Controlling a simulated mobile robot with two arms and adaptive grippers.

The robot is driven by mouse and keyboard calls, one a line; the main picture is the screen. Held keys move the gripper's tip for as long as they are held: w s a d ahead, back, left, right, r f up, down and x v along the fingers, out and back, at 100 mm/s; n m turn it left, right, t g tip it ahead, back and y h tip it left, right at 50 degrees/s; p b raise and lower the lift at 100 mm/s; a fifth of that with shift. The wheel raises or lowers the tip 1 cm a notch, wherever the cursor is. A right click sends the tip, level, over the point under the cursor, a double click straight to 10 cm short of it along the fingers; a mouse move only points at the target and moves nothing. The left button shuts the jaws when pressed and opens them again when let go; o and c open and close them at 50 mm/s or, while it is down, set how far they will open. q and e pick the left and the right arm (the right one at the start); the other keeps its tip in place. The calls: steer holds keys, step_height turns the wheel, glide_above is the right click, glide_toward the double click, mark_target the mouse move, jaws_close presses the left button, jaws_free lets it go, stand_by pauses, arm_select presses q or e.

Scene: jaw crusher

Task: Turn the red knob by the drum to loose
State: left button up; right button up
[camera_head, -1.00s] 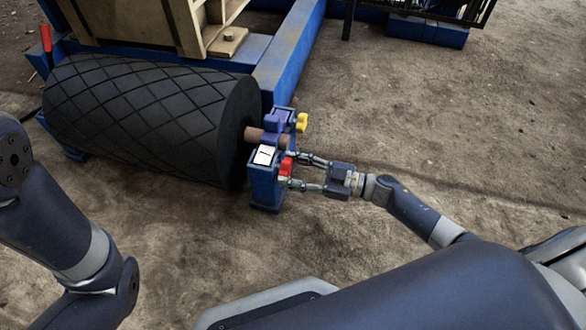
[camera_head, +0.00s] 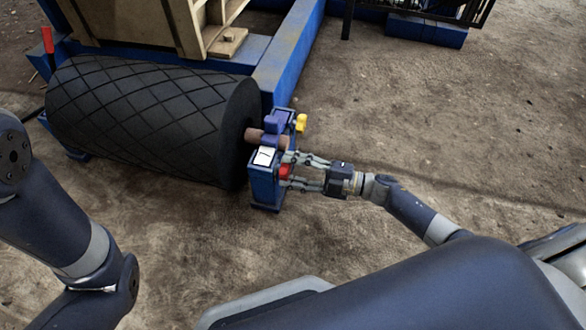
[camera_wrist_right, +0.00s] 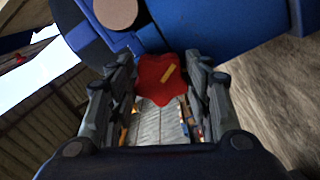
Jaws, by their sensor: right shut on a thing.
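The red knob (camera_head: 285,171) sits on the side of the blue bearing bracket (camera_head: 264,187) at the end of the black drum (camera_head: 150,118). My right gripper (camera_head: 287,171) reaches it from the right, with its fingers on either side of the knob. In the right wrist view the red knob (camera_wrist_right: 161,78) has a lobed rim and a yellow mark that slants. It sits between the fingertips of the right gripper (camera_wrist_right: 162,85), which is shut on it. My left arm is at the left edge of the head view, and its gripper is out of the picture.
A yellow knob (camera_head: 301,122) is on the far side of the bracket. A white label (camera_head: 265,156) is on its top. A red lever (camera_head: 47,40) stands at the drum's far left. The blue frame beam (camera_head: 287,55) runs behind. Bare ground lies to the right.

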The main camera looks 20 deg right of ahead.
steer(key=n, duration=0.4)
steer(key=shift+n+b, duration=0.3)
steer(key=shift+r+n+b, duration=0.1)
steer(key=shift+n+b, duration=0.2)
steer(key=shift+n, duration=1.3)
steer(key=o, duration=1.1)
steer(key=shift+c, duration=0.2)
steer(key=v, duration=1.2)
